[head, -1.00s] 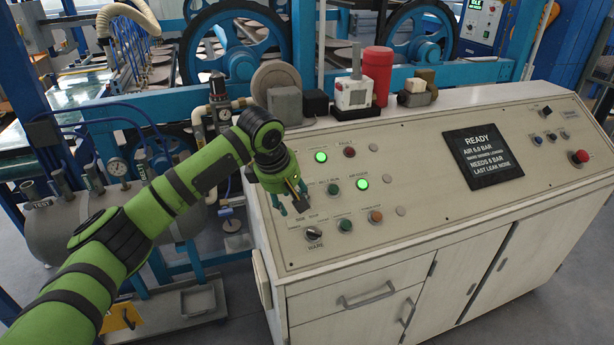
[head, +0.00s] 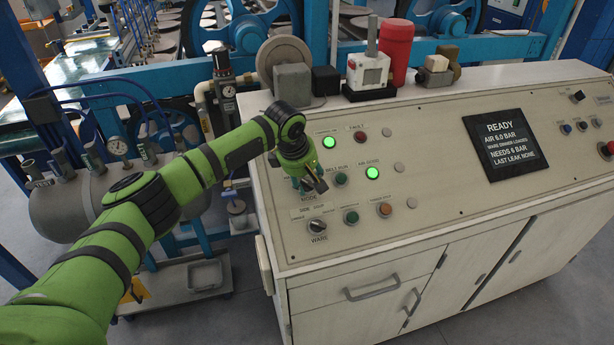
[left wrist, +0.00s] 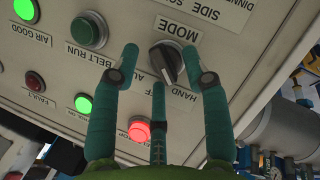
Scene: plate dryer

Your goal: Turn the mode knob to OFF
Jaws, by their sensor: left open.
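The mode knob (left wrist: 165,62) is a dark rotary knob with a grey rim, beneath the word MODE, on the control panel. HAND and partly covered lettering surround it; I cannot tell which position it points to. My left gripper (left wrist: 164,82) is open, with its teal fingers on either side of the knob and a third finger below it in the left wrist view. I cannot tell whether they touch it. In the head view the left gripper (head: 308,185) is over the panel's left part and hides the knob. My right gripper is out of view.
The ware knob (head: 317,226) sits just below the gripper. A green belt run button (head: 341,179) and a lit green lamp (head: 372,173) are to its right. A dark screen (head: 507,147) reads READY. A red cylinder (head: 396,52) stands behind the panel.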

